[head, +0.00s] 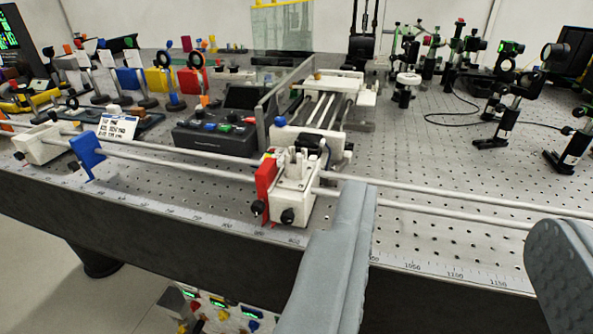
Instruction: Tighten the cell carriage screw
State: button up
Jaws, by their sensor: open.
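A white carriage (292,190) with a red plate (265,186) on its left side sits on the twin rails near the middle of the bench. It has a holder-like top. Two black knobs show low on its front: one at the red plate (258,207) and one on the white block (288,216). I cannot tell how tight either is. My gripper (452,212) is open and empty, its grey fingers wide apart. The left finger is just right of the carriage in the picture and covers part of the rails. The right finger is at the right edge.
The rails (440,207) run along the bench's front edge, with a ruler strip (420,264) before them. A blue plate (87,152) and another white carriage (37,144) sit at left. A control box (215,136) stands behind. Optics mounts (497,115) stand at back right.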

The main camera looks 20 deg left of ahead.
aim_at(287, 217)
jog(key=k+j, duration=0.15)
jog(key=k, duration=0.25)
jog(key=k+j, duration=0.15)
jog(key=k, duration=0.25)
jog(key=k+j, duration=0.15)
jog(key=k, duration=0.25)
jog(key=l+u, duration=0.05)
